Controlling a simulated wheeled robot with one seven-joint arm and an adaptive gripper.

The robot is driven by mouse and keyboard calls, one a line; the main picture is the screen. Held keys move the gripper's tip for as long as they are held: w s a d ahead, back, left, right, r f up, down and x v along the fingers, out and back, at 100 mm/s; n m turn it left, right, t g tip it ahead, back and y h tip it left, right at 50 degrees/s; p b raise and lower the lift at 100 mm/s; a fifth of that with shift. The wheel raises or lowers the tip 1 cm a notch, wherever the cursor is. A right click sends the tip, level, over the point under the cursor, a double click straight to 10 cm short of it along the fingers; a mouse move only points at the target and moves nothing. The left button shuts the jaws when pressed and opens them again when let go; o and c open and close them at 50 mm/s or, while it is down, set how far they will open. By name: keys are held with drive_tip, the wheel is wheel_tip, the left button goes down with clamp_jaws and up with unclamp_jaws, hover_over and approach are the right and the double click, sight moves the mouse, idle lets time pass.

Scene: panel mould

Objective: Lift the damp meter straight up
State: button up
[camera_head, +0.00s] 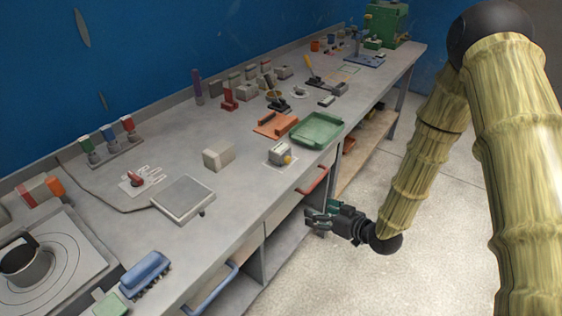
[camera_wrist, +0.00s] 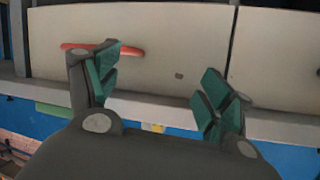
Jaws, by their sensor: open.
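A small pale grey block with a yellow part (camera_head: 280,155), which looks like the damp meter, rests on a white pad near the bench's front edge. In the wrist view only a small yellow patch (camera_wrist: 155,127) shows past the counter edge. My gripper (camera_head: 318,215) is open and empty, in front of the bench and below its top, apart from the meter. Its green-padded fingers stand spread in the wrist view (camera_wrist: 158,82), facing the drawer fronts.
A green tray (camera_head: 317,130) and an orange tray (camera_head: 276,124) lie behind the meter. A pale block (camera_head: 218,156) and a grey plate (camera_head: 184,199) are to its left. A red drawer handle (camera_head: 313,180) juts out near my gripper. Open floor lies right.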

sight(287, 153)
drive_tip(key=w+a+r+n+y+b, duration=0.15)
drive_tip(key=w+r+n+y, duration=0.4)
drive_tip(key=r, duration=0.75)
drive_tip(key=shift+m, duration=0.35)
drive_tip(key=x, duration=0.3)
drive_tip(key=p+x, duration=0.1)
drive_tip(key=x, duration=0.2)
drive_tip(key=shift+a+r, duration=0.1)
drive_tip(key=shift+r, duration=0.1)
drive_tip(key=shift+p+x, duration=0.45)
drive_tip(key=shift+x, duration=0.4)
drive_tip(key=shift+p+x, duration=0.4)
drive_tip(key=shift+x, duration=1.45)
drive_tip(key=shift+w+r, duration=0.1)
drive_tip(key=shift+r, duration=0.05)
drive_tip(key=c, duration=1.3)
drive_tip(key=shift+c, duration=0.3)
drive_tip(key=shift+r, duration=0.1)
